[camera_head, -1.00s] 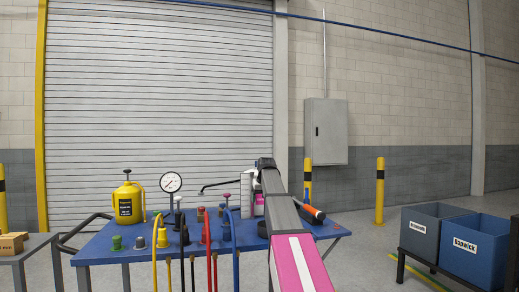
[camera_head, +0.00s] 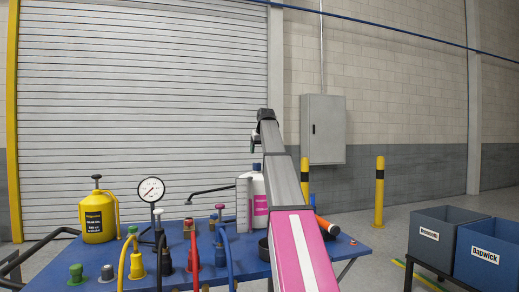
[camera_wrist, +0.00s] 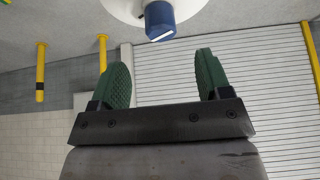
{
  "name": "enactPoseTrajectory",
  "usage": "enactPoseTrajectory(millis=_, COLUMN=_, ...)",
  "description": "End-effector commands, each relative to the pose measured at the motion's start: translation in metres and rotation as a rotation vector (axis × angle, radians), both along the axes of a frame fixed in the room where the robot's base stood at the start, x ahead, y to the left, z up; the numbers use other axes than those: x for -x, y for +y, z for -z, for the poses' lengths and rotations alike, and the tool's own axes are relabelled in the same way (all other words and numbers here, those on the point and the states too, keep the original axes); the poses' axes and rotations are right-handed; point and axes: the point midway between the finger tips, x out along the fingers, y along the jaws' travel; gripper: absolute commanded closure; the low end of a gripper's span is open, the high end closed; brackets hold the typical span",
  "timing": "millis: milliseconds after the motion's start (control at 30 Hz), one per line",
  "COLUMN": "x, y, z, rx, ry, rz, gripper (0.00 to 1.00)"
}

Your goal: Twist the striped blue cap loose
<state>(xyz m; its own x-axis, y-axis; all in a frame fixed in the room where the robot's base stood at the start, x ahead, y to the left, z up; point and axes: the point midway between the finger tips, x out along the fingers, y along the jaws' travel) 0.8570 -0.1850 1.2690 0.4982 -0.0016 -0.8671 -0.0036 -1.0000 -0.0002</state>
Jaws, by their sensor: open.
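The blue cap (camera_head: 257,167) sits on a white bottle (camera_head: 243,200) with a pink label, at the back of the blue table. In the wrist view the cap (camera_wrist: 160,20) shows at the top centre with a white stripe, on the bottle's white top (camera_wrist: 122,10). My gripper (camera_wrist: 161,72) is open, its two green fingers apart with nothing between them. The cap lies beyond the fingertips, not touching them. In the head view my gripper (camera_head: 254,143) is above the cap, and my arm hides part of the bottle.
The blue table (camera_head: 205,276) carries a yellow canister (camera_head: 97,220), a pressure gauge (camera_head: 151,190) and several fittings with coloured hoses left of the bottle. An orange cylinder (camera_head: 327,226) lies right of my arm. Labelled bins (camera_head: 440,230) stand at the right.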

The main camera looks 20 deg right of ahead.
Motion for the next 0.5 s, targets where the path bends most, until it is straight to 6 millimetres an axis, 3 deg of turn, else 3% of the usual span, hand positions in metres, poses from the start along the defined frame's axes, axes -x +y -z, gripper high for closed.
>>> enactPoseTrajectory(millis=500, x=-0.040, y=0.000, z=0.070, rx=0.000, ry=0.002, rz=0.000, gripper=0.29)
